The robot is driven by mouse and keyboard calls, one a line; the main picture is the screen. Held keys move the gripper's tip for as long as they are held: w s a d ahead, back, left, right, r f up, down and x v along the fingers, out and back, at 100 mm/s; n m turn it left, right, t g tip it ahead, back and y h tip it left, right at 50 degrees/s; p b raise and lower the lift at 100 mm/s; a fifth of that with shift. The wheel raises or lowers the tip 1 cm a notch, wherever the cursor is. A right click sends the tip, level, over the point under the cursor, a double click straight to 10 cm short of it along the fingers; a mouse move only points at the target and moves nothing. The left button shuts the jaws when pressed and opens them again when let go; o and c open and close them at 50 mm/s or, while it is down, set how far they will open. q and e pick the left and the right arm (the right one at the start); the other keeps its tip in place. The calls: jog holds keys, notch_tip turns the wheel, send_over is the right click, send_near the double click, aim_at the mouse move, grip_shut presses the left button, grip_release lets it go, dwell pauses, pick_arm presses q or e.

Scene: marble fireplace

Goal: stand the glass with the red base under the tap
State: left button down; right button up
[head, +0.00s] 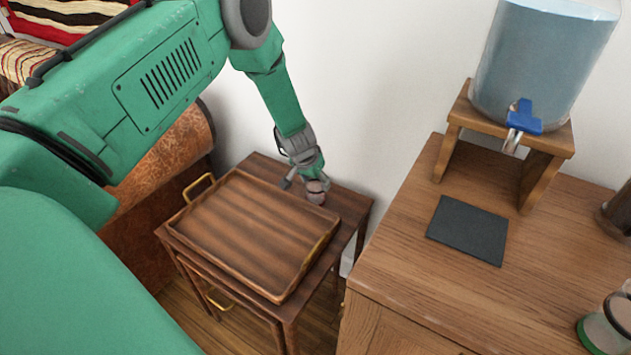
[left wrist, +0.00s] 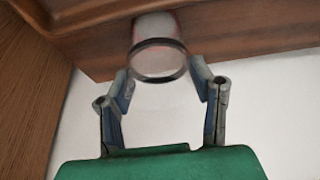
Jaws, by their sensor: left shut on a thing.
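The glass with the red base (head: 316,194) is at the back right corner of the small side table, beside the tray. My left gripper (head: 306,181) reaches down to it and is shut on it. In the left wrist view the glass (left wrist: 158,60) sits between the two fingertips, its round rim toward the camera and a reddish tint deeper in. Whether its base touches the table cannot be told. The blue tap (head: 524,117) is on the water dispenser (head: 545,60), above a dark square mat (head: 468,230) on the wooden cabinet. My right gripper is not in view.
A wooden tray with brass handles (head: 250,230) covers most of the side table (head: 360,205). A glass with a green base (head: 605,328) stands at the cabinet's (head: 400,275) right front. A brown object (head: 617,212) is at the right edge. The dispenser's wooden stand (head: 530,165) has legs on both sides.

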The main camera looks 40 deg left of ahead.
pick_arm(q)
jog(key=shift+f, duration=0.1)
jog(key=c, duration=0.8)
grip_release()
jog(key=shift+d, duration=0.1)
jog(key=shift+o, duration=0.5)
